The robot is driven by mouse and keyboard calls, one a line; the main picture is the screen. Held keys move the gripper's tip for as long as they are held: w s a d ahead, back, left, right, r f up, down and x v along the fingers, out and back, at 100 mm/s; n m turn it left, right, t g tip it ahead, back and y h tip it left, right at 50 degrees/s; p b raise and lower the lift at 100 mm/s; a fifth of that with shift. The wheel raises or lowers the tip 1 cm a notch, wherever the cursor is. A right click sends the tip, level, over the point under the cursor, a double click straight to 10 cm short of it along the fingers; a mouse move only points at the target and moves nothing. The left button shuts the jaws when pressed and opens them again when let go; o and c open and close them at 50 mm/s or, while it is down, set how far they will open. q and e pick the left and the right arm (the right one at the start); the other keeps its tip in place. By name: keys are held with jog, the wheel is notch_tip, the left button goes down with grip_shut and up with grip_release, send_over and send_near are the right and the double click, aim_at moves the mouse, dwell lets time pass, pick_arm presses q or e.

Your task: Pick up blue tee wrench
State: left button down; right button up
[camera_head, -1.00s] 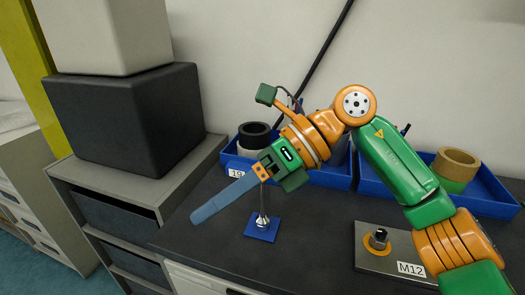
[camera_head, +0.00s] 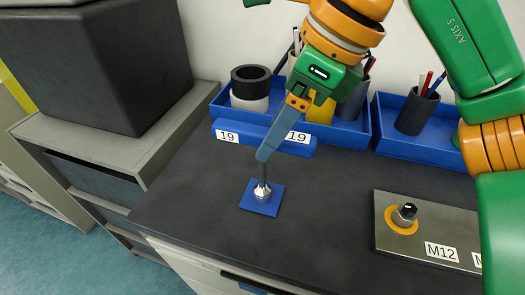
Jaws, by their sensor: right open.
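The blue tee wrench (camera_head: 243,132) stands upright on a small blue square base (camera_head: 271,207). Its blue crossbar carries a white "19" label at each side, and its metal shaft ends in a silver socket on the base. My right gripper (camera_head: 265,156) is open and reaches down from above right. Its grey-blue finger crosses in front of the crossbar and hides the middle of it and the upper shaft. I cannot tell whether the fingers straddle the wrench or only pass in front of it. My left gripper is not in view.
Blue trays (camera_head: 366,131) along the wall hold black and white rings (camera_head: 250,83) and a dark pen cup (camera_head: 415,112). A metal plate (camera_head: 395,240) labelled M12 with a bolt lies at right. The dark worktop (camera_head: 330,195) between is clear. Dark drawers stand at left.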

aim_at(263, 168)
jog(key=x, duration=0.2)
jog(key=p+x, duration=0.1)
jog(key=x, duration=0.4)
jog(key=shift+w+a+r+p, duration=0.1)
jog(key=shift+w+a+p, duration=0.1)
jog(key=shift+w+p, duration=0.15)
grip_shut()
dwell(0.8)
